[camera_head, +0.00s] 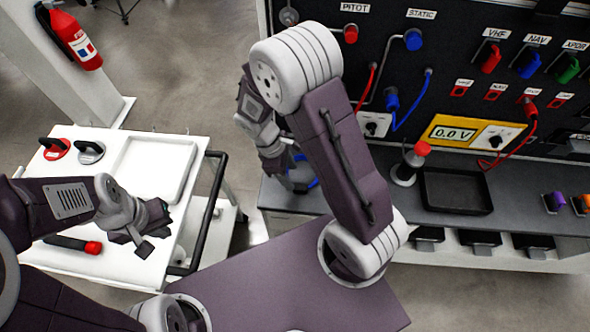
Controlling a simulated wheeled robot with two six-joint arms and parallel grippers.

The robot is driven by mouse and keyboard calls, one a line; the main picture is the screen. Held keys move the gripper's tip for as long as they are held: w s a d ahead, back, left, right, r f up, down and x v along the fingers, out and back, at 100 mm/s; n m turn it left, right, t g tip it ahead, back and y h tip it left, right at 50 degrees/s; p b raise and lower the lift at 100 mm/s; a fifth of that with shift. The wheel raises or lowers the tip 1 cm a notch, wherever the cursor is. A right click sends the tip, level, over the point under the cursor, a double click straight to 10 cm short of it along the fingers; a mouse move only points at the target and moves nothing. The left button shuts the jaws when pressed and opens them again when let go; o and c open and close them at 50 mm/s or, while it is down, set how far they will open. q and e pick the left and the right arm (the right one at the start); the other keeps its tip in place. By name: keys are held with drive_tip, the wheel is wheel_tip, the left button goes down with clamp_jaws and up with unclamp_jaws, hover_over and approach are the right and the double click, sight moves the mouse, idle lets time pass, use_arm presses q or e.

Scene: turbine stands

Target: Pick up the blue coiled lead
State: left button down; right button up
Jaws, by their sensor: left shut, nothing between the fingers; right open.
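The blue coiled lead (312,184) lies on the grey bench shelf at its left end. Only small blue parts of it show, at the right edge of my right gripper; the rest is hidden behind the gripper and arm. My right gripper (292,184) points down at the lead and is open; I cannot tell whether its fingers touch it. My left gripper (148,240) is shut and empty, over the right side of the white cart.
Another blue lead (408,120) hangs on the panel.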

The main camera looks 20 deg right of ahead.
sight(300, 186)
drive_tip(key=x, duration=0.3)
drive_tip(key=shift+d+f+b, duration=0.15)
drive_tip(key=shift+f+b, duration=0.1)
drive_tip(key=shift+b, duration=0.05)
drive_tip(key=shift+w+d+f, duration=0.1)
drive_tip(key=shift+w+f, duration=0.05)
drive_tip(key=shift+f, duration=0.15)
drive_tip(key=b+x, duration=0.1)
drive_tip(key=x, duration=0.4)
drive_tip(key=shift+d, duration=0.1)
drive_tip(key=shift+w+f, duration=0.1)
drive_tip(key=shift+c, duration=0.3)
drive_tip(key=c, duration=0.5)
clamp_jaws()
